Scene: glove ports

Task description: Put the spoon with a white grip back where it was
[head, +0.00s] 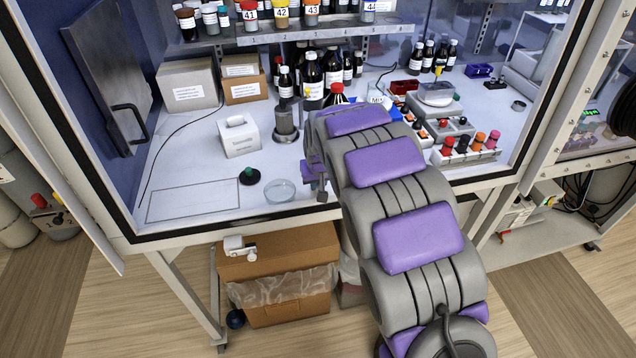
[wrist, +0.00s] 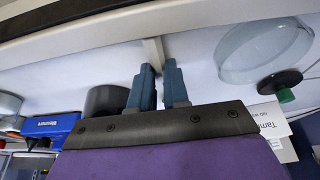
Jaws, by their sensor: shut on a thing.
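My gripper (wrist: 161,72) shows its two blue-grey fingers in the wrist view, shut on a narrow pale piece, which I take for the white grip of the spoon (wrist: 153,50). The rest of the spoon is hidden or too small to make out. In the head view my gripper (head: 321,190) is just inside the front edge of the cabinet, right of the glass dish (head: 280,191), partly hidden by my purple-padded arm. The dish also shows in the wrist view (wrist: 262,50). The spoon cannot be made out in the head view.
A black disc with a green knob (head: 249,176), a white box (head: 239,137) and a grey metal cup (head: 287,122) stand nearby. An outlined rectangle (head: 193,201) on the floor at left is empty. Bottles and a rack (head: 465,150) stand at right; the cabinet frame's lower edge is close.

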